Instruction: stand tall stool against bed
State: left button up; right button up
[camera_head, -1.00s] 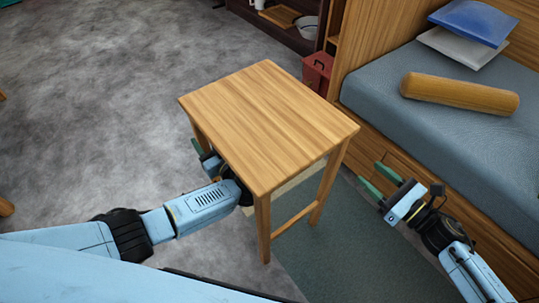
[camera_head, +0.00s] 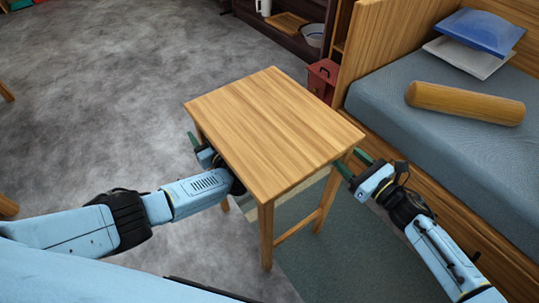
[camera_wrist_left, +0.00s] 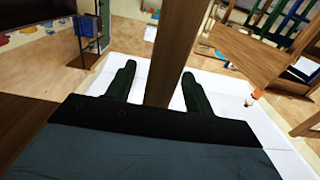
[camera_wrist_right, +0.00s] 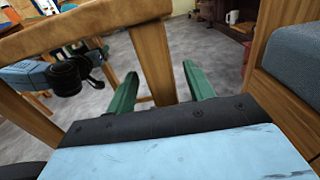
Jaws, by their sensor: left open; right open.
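The tall wooden stool (camera_head: 270,125) stands upright on the floor in the head view, left of the bed (camera_head: 440,125) with a gap between them. My left gripper (camera_head: 198,145) is at the stool's left side, partly hidden by the top. In the left wrist view a stool leg (camera_wrist_left: 175,50) stands between its open fingers (camera_wrist_left: 155,88). My right gripper (camera_head: 354,164) is at the stool's right side, just below the top's edge. In the right wrist view a stool leg (camera_wrist_right: 153,60) stands between its open green fingers (camera_wrist_right: 163,85).
A red bin (camera_head: 322,78) stands by the foot of the bed. A dark shelf (camera_head: 290,32) with a tray and a bowl is behind it. A bolster (camera_head: 465,102) and pillows (camera_head: 478,36) lie on the bed. A dark green mat (camera_head: 335,250) lies under the stool's right side.

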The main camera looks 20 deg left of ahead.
pick_arm(q)
jog(key=shift+x, duration=0.9)
pick_arm(e)
jog(key=shift+x, duration=1.5)
pick_arm(q)
grip_shut()
pick_arm(e)
grip_shut()
pick_arm(q)
jog(key=shift+r, duration=0.2)
pick_arm(e)
jog(key=shift+w+r, duration=0.1)
jog(key=shift+r, duration=0.15)
